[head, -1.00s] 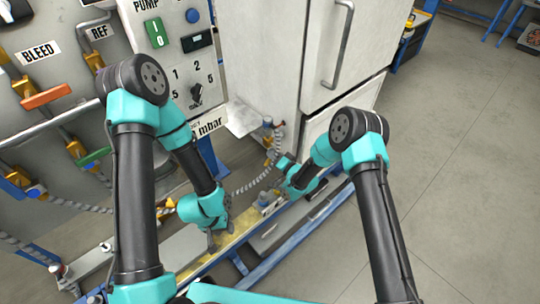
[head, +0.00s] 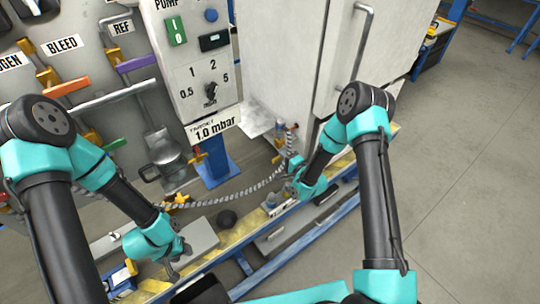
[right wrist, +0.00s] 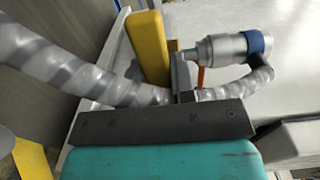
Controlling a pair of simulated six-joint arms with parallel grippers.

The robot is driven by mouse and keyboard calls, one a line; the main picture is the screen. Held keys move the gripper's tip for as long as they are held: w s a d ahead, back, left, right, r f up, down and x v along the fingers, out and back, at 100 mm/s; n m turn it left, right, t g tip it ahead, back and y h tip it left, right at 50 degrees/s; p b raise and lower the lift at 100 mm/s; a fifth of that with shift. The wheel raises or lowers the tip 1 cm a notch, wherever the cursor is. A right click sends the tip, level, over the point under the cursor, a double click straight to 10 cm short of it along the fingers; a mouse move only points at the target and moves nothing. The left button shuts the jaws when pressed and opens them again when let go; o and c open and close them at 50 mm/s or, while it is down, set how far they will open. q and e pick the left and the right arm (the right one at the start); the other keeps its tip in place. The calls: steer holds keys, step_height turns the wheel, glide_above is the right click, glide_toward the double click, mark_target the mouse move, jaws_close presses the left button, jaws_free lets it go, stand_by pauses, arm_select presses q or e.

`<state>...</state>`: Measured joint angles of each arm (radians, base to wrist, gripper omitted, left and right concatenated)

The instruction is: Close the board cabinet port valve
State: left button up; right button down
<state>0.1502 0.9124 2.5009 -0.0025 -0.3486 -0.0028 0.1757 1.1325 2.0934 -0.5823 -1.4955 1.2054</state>
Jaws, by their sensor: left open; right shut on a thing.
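A grey corrugated hose (head: 245,190) runs from the left to the white cabinet (head: 285,65) and bends up to a fitting (head: 279,128) with blue and red parts on its side. A small yellow handle (head: 278,143) shows at that fitting; its exact position is too small to tell. My right gripper (head: 296,168) is by the cabinet's lower side, shut on the hose, which also shows in the right wrist view (right wrist: 45,65). There a silver coupling with a blue ring (right wrist: 230,48) and a yellow piece (right wrist: 148,45) are beyond my fingers. My left gripper (head: 180,262) is open and empty, low at left.
The pump panel (head: 190,70) and a board with several coloured valve handles (head: 130,65) stand at the left. A blue and yellow rail (head: 235,240) runs below the hose. Floor at right is clear.

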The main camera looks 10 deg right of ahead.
stand_by(0.4)
steer(key=c, duration=1)
jaws_free()
steer(key=shift+o, duration=0.2)
steer(key=v, duration=1.7)
steer(key=shift+s, duration=0.2)
steer(key=shift+d, duration=0.15)
